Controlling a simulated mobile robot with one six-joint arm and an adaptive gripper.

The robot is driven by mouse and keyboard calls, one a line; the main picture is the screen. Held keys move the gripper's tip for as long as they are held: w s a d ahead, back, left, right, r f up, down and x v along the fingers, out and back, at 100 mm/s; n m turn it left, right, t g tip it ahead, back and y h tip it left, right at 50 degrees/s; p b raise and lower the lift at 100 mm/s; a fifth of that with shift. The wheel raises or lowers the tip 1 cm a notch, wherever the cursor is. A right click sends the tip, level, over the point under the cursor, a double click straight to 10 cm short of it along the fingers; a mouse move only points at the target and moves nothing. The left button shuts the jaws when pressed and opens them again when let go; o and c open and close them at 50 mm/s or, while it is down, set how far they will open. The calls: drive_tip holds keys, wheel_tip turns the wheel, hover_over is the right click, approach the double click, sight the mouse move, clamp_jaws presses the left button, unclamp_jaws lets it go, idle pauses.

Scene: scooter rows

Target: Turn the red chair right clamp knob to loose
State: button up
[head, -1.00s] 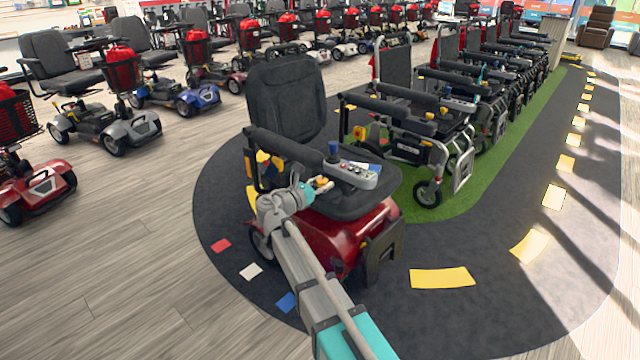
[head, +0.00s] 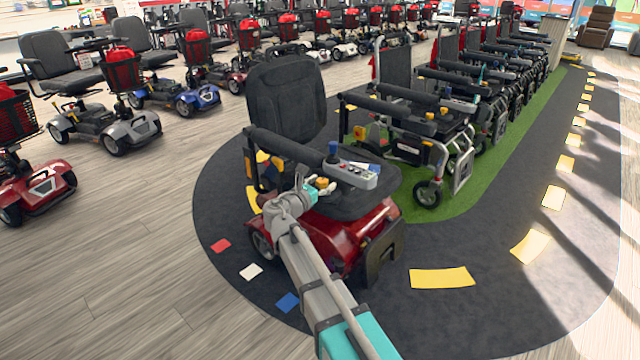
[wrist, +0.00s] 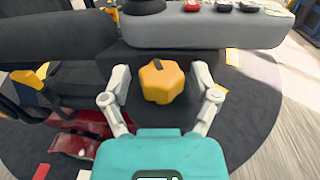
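The red power chair (head: 345,235) has a black seat and back and stands on the dark mat. Its yellow lobed clamp knob (wrist: 162,82) sits under the grey joystick panel (wrist: 200,30), with a dark mark near the knob's top. In the head view the knob (head: 322,183) shows small beside my gripper (head: 314,186). In the wrist view my gripper (wrist: 162,80) is open, one finger on each side of the knob. Gaps show between both fingers and the knob, so they do not appear to touch it.
The chair's black armrest (wrist: 50,38) lies to the left of the knob in the wrist view. A row of folding power chairs (head: 430,125) stands on the green strip behind. Scooters (head: 105,115) line the left. The wood floor at lower left is clear.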

drive_tip(key=shift+s, duration=0.1)
idle(0.3)
drive_tip(key=v, duration=1.2)
idle(0.3)
drive_tip(key=s+d+f+m+g, duration=0.1)
drive_tip(key=d+f+m+g, duration=0.4)
drive_tip(key=d, duration=0.4)
drive_tip(key=s+d+f+m+g, duration=0.2)
drive_tip(key=d+f+m+g, duration=0.15)
drive_tip(key=d+m, duration=0.45)
drive_tip(key=s+d+f+m+g+y+p, duration=0.2)
drive_tip(key=s+d+f+m+g+y, duration=0.55)
drive_tip(key=s+d+m+y, duration=0.65)
wheel_tip(320, 180, up, 37)
drive_tip(key=w+a+m+t+h+p, duration=0.1)
drive_tip(key=h+p, duration=0.3)
drive_tip(key=p, duration=3.4)
drive_tip(key=shift+w+a+r+m, duration=0.15)
drive_tip(key=shift+a+m, duration=0.5)
drive_tip(key=shift+m, duration=0.05)
